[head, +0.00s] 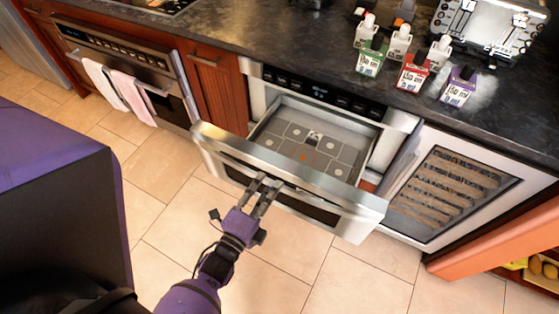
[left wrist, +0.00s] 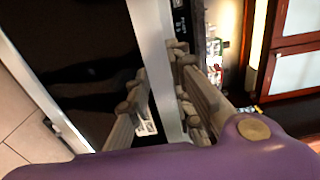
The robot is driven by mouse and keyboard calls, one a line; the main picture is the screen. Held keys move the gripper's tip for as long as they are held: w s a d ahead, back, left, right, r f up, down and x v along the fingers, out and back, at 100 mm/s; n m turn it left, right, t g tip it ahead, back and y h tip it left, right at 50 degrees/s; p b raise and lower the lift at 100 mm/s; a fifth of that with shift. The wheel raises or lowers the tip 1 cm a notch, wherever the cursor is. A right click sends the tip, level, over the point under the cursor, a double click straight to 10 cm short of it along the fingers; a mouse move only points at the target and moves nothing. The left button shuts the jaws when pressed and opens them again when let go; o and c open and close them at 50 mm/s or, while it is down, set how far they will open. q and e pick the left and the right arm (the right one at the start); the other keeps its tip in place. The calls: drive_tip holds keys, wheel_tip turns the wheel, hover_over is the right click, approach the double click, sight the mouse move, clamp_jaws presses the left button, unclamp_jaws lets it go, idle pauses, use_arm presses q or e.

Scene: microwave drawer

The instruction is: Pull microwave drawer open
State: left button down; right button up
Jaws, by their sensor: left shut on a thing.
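The microwave drawer (head: 290,181) is pulled out from under the counter in the head view, and its inside floor (head: 310,148) shows from above. My left gripper (head: 266,187) is at the middle of the drawer front, shut on the handle. In the left wrist view the fingers (left wrist: 160,95) sit on either side of the pale bar (left wrist: 155,45), with the dark window (left wrist: 75,45) to the left. My right gripper is not in view.
An oven (head: 125,75) with two towels is at the left. A glass-door cooler (head: 450,190) stands right of the drawer. Tiled floor (head: 160,165) is clear before the drawer.

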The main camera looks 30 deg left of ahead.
use_arm(q)
drive_tip(key=s, duration=0.7)
drive_tip(key=shift+s+a, duration=0.15)
drive_tip(key=shift+s, duration=0.15)
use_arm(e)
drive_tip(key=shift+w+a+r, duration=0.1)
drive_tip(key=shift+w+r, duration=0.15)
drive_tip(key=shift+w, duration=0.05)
use_arm(q)
drive_tip(key=c, duration=1.6)
unclamp_jaws()
drive_tip(key=shift+o, duration=0.2)
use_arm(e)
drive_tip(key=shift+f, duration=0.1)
